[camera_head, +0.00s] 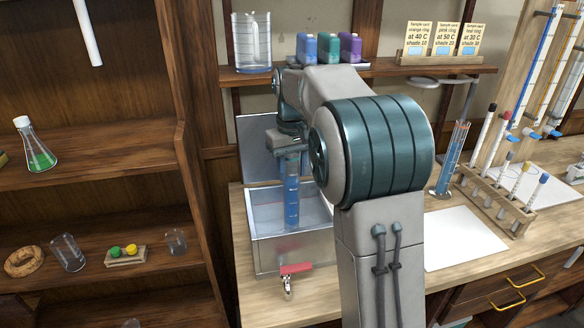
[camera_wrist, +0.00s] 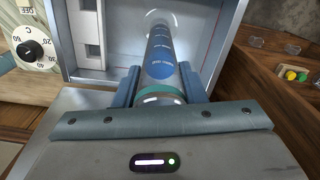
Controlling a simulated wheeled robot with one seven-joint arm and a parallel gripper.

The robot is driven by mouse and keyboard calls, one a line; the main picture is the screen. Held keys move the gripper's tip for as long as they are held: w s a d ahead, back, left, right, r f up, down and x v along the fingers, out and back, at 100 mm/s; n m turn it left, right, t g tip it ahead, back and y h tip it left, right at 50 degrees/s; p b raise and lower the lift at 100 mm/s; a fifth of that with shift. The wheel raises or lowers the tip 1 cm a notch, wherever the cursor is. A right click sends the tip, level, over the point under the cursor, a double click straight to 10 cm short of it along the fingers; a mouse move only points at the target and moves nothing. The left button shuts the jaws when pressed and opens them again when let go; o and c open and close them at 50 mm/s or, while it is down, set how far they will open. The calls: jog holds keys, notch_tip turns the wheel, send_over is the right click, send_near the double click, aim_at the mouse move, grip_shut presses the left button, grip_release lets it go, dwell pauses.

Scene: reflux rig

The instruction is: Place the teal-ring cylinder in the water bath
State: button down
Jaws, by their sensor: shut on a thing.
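The teal-ring cylinder (camera_head: 291,202) is a tall clear measuring cylinder with blue liquid. It stands upright in my gripper (camera_head: 291,152), over the open metal water bath (camera_head: 278,254), with its lower part inside the walls. In the wrist view, my gripper's fingers (camera_wrist: 160,90) are shut on the cylinder (camera_wrist: 160,62) from both sides, with the teal ring near the palm. The cylinder's base points into the bath (camera_wrist: 92,68). I cannot tell whether the base touches the bath floor.
A red-handled tap (camera_head: 295,268) sticks out from the bath's front. The lid (camera_head: 258,148) stands raised behind. Another cylinder (camera_head: 450,160) and a tube rack (camera_head: 500,202) stand right of my arm. A shelf (camera_head: 380,72) with a beaker (camera_head: 252,42) and bottles runs above.

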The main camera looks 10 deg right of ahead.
jog(key=c, duration=0.9)
grip_release()
jog(key=shift+f, duration=0.1)
notch_tip(320, 180, up, 12)
jog(key=p, duration=0.1)
jog(key=s+f+m+t, duration=0.1)
jog(key=s+f, duration=0.7)
jog(key=s, duration=0.6)
jog(key=s+f+m+t, duration=0.1)
jog(key=s+f+t, duration=0.1)
jog(key=s+f, duration=0.6)
jog(key=s, duration=0.6)
jog(key=shift+m, duration=0.3)
jog(key=shift+s, duration=0.1)
